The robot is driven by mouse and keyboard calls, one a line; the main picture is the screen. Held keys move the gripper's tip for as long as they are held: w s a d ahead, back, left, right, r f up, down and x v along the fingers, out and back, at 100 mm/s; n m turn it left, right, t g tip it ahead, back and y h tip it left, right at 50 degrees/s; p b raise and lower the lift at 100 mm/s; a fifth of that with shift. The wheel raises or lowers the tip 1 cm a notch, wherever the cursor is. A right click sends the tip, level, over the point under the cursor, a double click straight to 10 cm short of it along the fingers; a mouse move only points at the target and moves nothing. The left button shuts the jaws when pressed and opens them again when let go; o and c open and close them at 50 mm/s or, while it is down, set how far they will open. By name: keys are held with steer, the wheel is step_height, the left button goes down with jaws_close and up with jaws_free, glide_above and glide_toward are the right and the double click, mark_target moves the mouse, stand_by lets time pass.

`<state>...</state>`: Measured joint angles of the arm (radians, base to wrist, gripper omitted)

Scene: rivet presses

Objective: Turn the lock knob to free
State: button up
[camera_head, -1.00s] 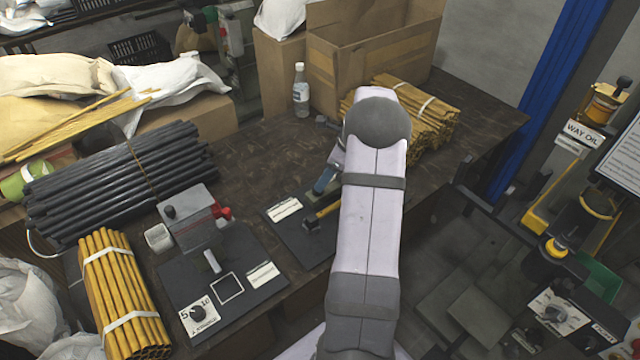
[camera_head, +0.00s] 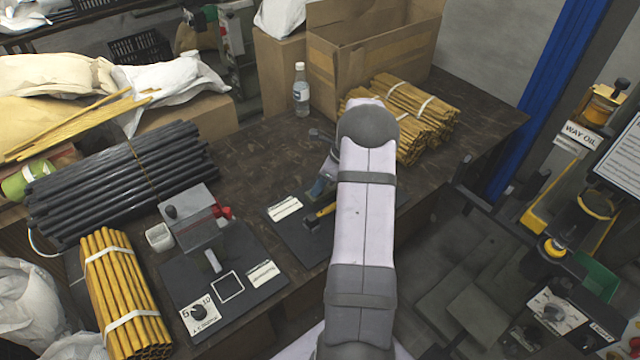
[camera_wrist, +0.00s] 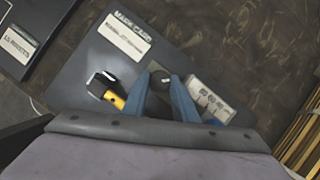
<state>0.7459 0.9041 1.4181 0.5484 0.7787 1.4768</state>
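My gripper (camera_wrist: 161,82) has two blue fingers, set apart, with a dark round knob (camera_wrist: 160,79) bearing a small pale mark between their tips in the wrist view. Whether the fingers touch the knob cannot be told. The knob stands on a dark plate (camera_wrist: 88,75) labelled MARK CARD. In the head view my gripper (camera_head: 318,188) is low over the right-hand plate (camera_head: 290,235), and my arm hides the knob there. No lettering shows that this is the lock knob.
A yellow-handled tool (camera_wrist: 112,96) lies left of the fingers, and a pale lettered block (camera_wrist: 212,103) sits to their right. In the head view, another press (camera_head: 195,225) with a dial (camera_head: 198,312) stands left. Yellow rod bundles (camera_head: 415,105) lie behind my arm.

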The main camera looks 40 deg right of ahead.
steer(key=shift+n, duration=0.3)
steer(key=n+g+y, duration=0.1)
steer(key=n, duration=0.3)
steer(key=shift+w+d, duration=0.15)
steer(key=n, duration=0.2)
steer(key=n+g+y, duration=0.1)
steer(key=n, duration=0.1)
steer(key=shift+w+g, duration=0.1)
steer(key=shift+g, duration=0.2)
steer(key=shift+n, duration=0.3)
steer(key=o, duration=1)
steer(key=shift+o, duration=0.2)
steer(key=shift+r, duration=0.1)
steer(key=b+v, duration=0.1)
steer(key=v, duration=0.6)
steer(key=shift+d, duration=0.15)
steer(key=shift+r, duration=0.1)
